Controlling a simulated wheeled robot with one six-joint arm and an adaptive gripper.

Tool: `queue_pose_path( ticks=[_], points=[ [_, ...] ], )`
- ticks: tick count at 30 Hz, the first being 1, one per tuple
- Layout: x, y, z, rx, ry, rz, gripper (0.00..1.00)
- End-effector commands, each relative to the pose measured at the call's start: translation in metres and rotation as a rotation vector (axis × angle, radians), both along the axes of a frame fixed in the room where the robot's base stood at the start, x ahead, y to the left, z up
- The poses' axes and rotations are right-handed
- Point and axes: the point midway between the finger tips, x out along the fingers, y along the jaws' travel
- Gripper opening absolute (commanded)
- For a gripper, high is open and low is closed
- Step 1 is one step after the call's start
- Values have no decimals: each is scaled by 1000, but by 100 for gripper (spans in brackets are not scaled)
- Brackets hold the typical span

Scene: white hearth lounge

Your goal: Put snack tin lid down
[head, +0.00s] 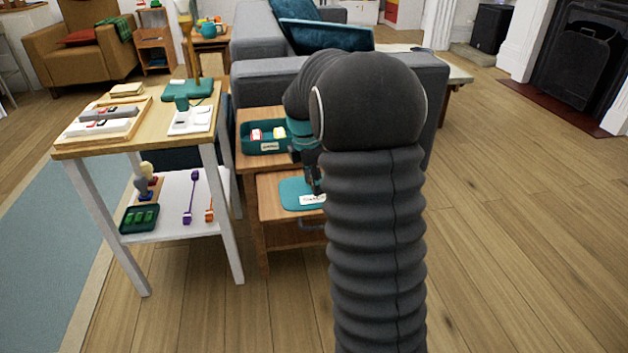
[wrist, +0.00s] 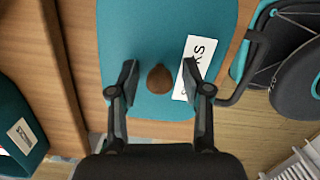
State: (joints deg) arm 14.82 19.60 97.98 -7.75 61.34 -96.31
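The snack tin lid (head: 293,192) is a flat teal panel with a white label. It lies on the lower wooden surface of the side cabinet. In the wrist view the lid (wrist: 140,35) fills the top middle, and its round brown knob (wrist: 160,78) sits between my fingertips. My gripper (wrist: 158,80) is open, with a visible gap on each side of the knob. In the head view my gripper (head: 313,178) is just above the lid, and my arm hides the lid's right part. The open teal tin (head: 262,149) stands on the cabinet's upper surface with small packets inside.
A dark handle (wrist: 243,75) juts out beside the lid. A white-legged table (head: 150,130) stands to the left, with trays on top and a lower shelf (head: 165,222) of small items. A grey sofa (head: 265,85) is behind. The wooden floor (head: 530,230) to the right is clear.

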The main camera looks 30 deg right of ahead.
Motion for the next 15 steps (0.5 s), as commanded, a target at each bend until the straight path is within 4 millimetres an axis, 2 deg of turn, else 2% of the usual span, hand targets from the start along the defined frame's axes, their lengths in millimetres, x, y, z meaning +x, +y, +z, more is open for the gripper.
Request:
queue_pose_path(
  ticks=[8,15],
  points=[
    [1,1,10,0,-2,0,48],
    [1,6,52,-1,-4,0,48]
  ],
)
